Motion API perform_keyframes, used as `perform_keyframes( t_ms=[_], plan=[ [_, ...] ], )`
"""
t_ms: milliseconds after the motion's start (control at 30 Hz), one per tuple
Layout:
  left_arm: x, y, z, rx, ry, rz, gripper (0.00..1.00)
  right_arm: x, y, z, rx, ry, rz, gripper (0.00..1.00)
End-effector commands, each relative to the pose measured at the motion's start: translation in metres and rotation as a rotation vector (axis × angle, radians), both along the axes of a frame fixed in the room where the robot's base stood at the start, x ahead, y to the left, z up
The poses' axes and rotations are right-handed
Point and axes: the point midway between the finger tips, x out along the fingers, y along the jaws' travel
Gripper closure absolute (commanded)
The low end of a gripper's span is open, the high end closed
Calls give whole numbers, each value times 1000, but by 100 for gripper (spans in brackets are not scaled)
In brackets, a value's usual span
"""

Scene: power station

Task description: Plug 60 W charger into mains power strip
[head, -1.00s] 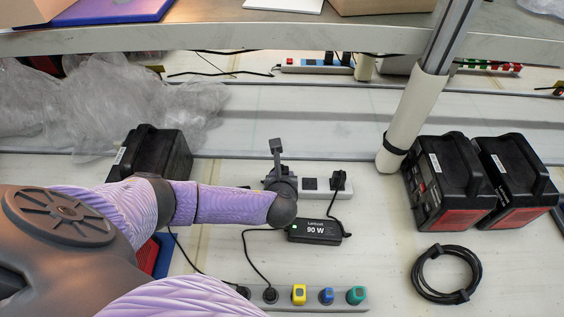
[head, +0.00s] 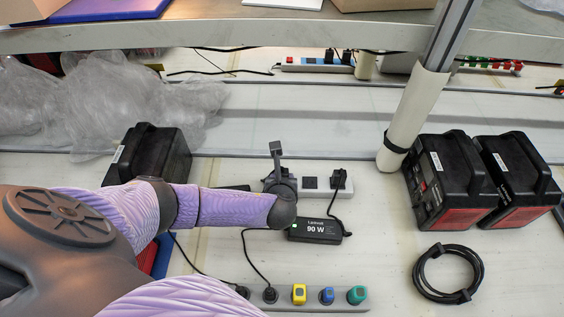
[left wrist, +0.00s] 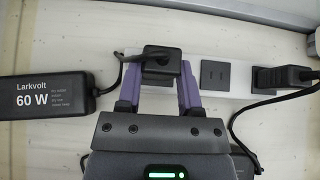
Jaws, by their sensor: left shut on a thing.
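The 60 W charger (left wrist: 45,97) is a black brick left of my left gripper in the left wrist view; in the head view my arm mostly hides it (head: 236,187). Its cord runs to a black plug (left wrist: 162,62). My left gripper (left wrist: 160,80) is shut on this plug, with purple fingers on both sides. The plug is over the left end of the white mains power strip (left wrist: 240,75), also in the head view (head: 325,190). I cannot tell whether its pins are fully in. My left gripper also shows in the head view (head: 278,180). My right gripper is not in view.
An empty socket (left wrist: 216,75) lies right of the held plug, then another black plug (left wrist: 283,78). A 90 W charger (head: 315,230) lies in front of the strip. A grey strip (head: 315,305) with coloured plugs is nearer. Black power boxes (head: 450,185) and a post (head: 405,130) stand right.

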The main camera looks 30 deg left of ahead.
Motion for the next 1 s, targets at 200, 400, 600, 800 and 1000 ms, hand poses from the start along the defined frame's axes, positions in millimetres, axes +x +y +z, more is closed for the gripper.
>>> perform_keyframes(
  t_ms=[200,400,600,800,1000],
  plan=[
    [0,0,-2,0,0,0,37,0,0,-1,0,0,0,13],
    [0,0,-2,0,0,0,13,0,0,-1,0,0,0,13],
    [-4,-2,3,-1,1,-1,13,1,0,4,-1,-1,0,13],
    [-36,-23,36,-3,0,-2,13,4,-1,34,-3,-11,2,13],
    [-64,-39,54,-2,0,-2,13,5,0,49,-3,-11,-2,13]
  ],
)
